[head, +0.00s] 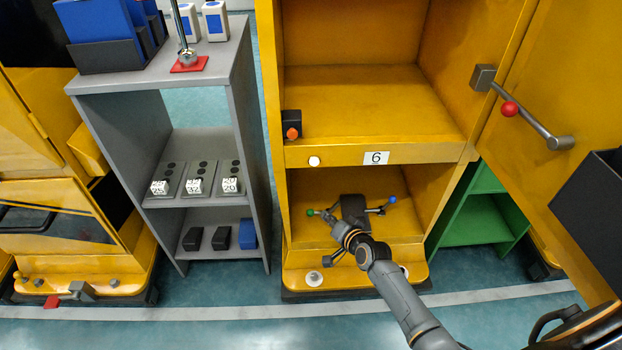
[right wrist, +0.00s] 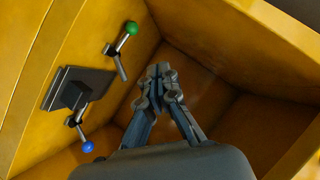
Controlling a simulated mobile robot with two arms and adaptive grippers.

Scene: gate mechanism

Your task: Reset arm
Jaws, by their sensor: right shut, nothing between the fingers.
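My right arm reaches into the lower compartment of the yellow cabinet marked 6 (head: 376,158). My right gripper (right wrist: 163,72) is shut and empty in the right wrist view, its fingertips together inside the compartment. The gate mechanism, a dark block (right wrist: 82,88), is mounted on the compartment's surface beside the gripper, apart from it. It has one lever with a green knob (right wrist: 132,28) and one with a blue knob (right wrist: 88,147). In the head view the green knob (head: 310,212) is left of the wrist and the blue knob (head: 392,200) is right. My left gripper is not in view.
The cabinet's open door with a red-knobbed handle (head: 510,108) stands at the right. A grey shelf (head: 172,84) with several small devices stands at the left, and a green shelf (head: 475,222) at the right. Compartment walls surround my right gripper closely.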

